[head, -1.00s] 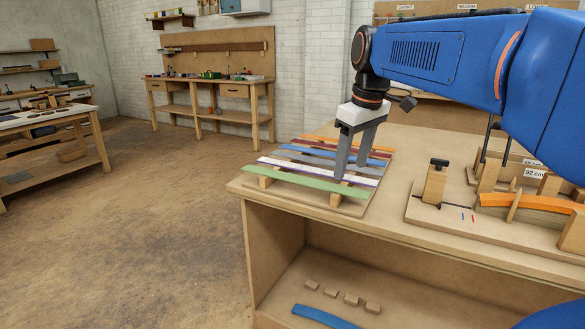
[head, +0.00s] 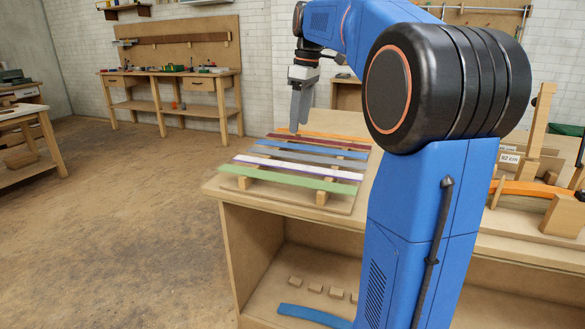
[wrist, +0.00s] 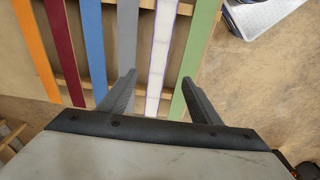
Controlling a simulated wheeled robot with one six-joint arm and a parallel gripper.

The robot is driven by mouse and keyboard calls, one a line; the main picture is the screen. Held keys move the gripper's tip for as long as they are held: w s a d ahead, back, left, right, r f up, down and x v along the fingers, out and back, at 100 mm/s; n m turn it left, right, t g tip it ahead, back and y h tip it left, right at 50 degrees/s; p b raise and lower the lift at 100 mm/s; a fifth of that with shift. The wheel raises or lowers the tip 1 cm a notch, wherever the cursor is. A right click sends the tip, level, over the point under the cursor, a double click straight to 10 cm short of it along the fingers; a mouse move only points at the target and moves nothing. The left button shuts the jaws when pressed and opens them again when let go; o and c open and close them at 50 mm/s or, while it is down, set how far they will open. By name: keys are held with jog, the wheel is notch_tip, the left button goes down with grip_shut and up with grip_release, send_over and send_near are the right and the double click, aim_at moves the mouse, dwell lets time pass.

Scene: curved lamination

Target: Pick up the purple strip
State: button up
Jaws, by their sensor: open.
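Several coloured strips lie side by side across wooden supports on the bench. One strip has a white face with thin purple edges (head: 298,168); it also shows in the wrist view (wrist: 160,50). It lies between the green strip (head: 290,179) and the grey strip (head: 305,158). Another is dark maroon (head: 318,142). I see no strip that is purple all over. My gripper (head: 297,128) is open and empty, pointing down above the strips. In the wrist view its fingertips (wrist: 159,77) appear on either side of the white, purple-edged strip, clear of it.
A blue strip (head: 312,150) and an orange strip (wrist: 35,50) lie in the same row. My arm hides the bench's middle. A wooden fixture (head: 540,190) stands at right. Small blocks and a curved blue piece (head: 312,316) lie on the lower shelf.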

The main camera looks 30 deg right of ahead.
aim_at(294, 166)
jog(key=f, duration=0.8)
jog(key=w+f, duration=0.1)
jog(key=f, duration=0.3)
jog(key=shift+w+a+f, duration=0.1)
jog(key=shift+a+f, duration=0.2)
jog(key=shift+f, duration=0.1)
jog(key=shift+c, duration=0.6)
jog(key=c, duration=1)
